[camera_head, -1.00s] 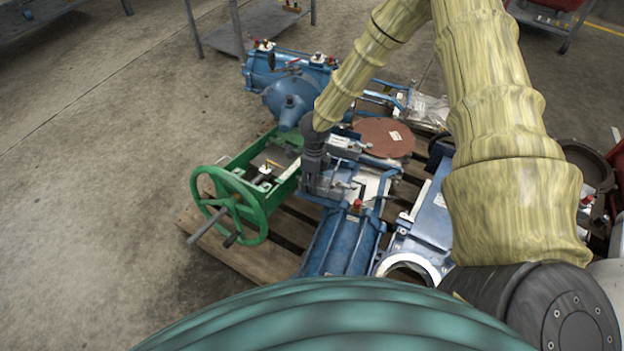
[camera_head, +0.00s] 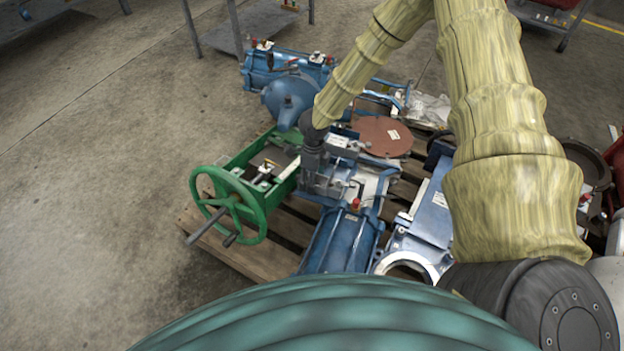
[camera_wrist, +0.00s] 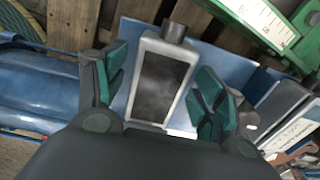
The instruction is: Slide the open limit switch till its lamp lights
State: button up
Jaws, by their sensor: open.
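A grey box-shaped switch (camera_wrist: 150,102) with a dark front face and a short dark round stub on one end shows in the wrist view. It looks like the limit switch. My gripper (camera_wrist: 163,88) is open, with one green-padded finger on each side of it. I cannot tell whether either pad touches it. No lit lamp is visible on the face. In the head view my gripper (camera_head: 313,180) points down at the blue valve assembly (camera_head: 343,240), and it hides much of the switch area.
A green frame with a handwheel (camera_head: 232,207) stands just left of my gripper. A blue actuator (camera_head: 285,95) and a brown disc (camera_head: 383,136) lie behind, on a wooden pallet (camera_head: 250,262). The floor at left is clear.

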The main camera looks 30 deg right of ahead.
notch_tip(320, 180, up, 11)
jog(key=shift+w+d, duration=0.3)
jog(key=shift+d, duration=0.05)
jog(key=shift+r, duration=0.2)
